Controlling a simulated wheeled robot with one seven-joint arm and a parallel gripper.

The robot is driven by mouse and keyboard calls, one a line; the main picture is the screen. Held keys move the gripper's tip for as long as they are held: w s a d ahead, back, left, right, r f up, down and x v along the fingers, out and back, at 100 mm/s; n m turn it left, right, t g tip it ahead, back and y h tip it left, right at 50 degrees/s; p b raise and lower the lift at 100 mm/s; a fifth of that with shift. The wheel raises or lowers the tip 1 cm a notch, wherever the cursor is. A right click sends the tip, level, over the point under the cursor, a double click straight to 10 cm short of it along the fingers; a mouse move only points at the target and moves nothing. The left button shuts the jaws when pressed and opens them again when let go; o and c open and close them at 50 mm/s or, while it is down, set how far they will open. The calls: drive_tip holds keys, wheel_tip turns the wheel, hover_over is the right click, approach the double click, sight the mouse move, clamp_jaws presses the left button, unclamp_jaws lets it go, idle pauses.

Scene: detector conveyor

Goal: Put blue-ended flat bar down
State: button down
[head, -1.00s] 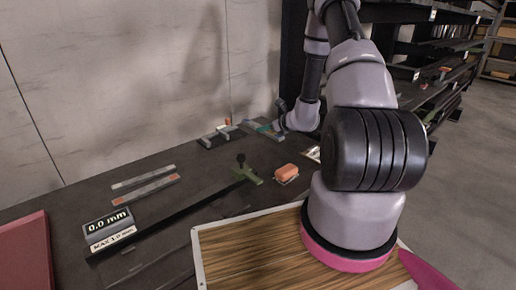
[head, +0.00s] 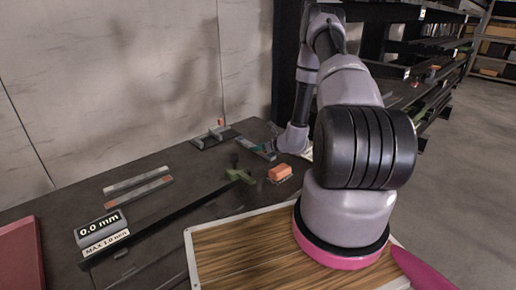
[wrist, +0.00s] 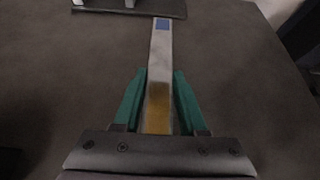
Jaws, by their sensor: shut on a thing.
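The blue-ended flat bar (wrist: 160,62) is a pale metal strip with a blue patch at its far end and a yellow-brown patch near my gripper. My gripper (wrist: 159,88) has green fingers on both sides of the bar and is shut on it. The bar points away from my gripper, its blue end close to a dark plate (wrist: 130,10) at the top. In the head view my gripper (head: 270,147) is low over the back right of the dark table; the bar is too small there to tell whether it touches the surface.
Two flat bars (head: 137,180) lie at the left, beside a gauge reading 0.0 mm (head: 101,230). A green-handled long tool (head: 239,176) and an orange block (head: 280,173) are nearer. A wood-topped tray (head: 235,255) is in front.

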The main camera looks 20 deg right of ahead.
drive_tip(key=shift+c, duration=2.3)
unclamp_jaws()
drive_tip(key=shift+f, duration=0.1)
